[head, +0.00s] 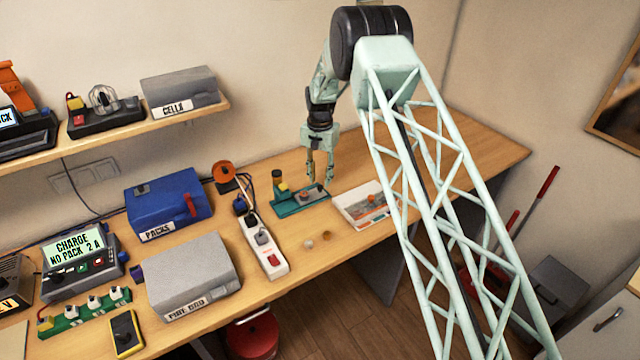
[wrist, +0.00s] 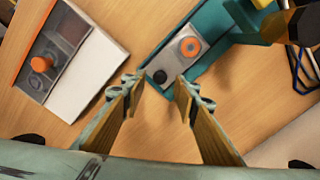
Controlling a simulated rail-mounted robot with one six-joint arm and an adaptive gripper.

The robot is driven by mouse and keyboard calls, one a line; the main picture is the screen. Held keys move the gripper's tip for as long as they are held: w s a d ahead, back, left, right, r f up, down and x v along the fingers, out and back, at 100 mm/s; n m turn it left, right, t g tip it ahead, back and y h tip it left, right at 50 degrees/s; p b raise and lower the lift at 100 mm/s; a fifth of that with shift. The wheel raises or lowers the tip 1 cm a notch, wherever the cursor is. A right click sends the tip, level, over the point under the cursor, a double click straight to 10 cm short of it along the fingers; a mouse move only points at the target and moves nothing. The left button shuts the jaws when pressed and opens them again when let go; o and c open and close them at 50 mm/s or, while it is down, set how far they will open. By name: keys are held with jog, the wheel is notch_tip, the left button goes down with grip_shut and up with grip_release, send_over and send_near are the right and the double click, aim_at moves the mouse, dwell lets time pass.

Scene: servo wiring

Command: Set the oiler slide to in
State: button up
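The oiler appears to be the teal unit (head: 300,204) near the back of the bench, with a dark and yellow upright part at its left end. In the wrist view its teal base (wrist: 222,62) carries a grey plate (wrist: 174,60) with an orange-ringed round knob (wrist: 189,47) and a small black knob (wrist: 160,76). I cannot tell which part is the slide or its position. My gripper (head: 320,180) points down over the unit's right end. In the wrist view my gripper (wrist: 157,90) is open and empty, its fingertips by the plate's near end; contact is unclear.
A white tray-like unit (head: 358,212) with an orange knob stands just right of the oiler. A white power strip (head: 264,246) lies to the left. Two small round pieces (head: 309,244) lie in front. Bare bench lies behind and right.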

aim_at(320, 186)
jog(key=shift+f, duration=1.55)
grip_shut()
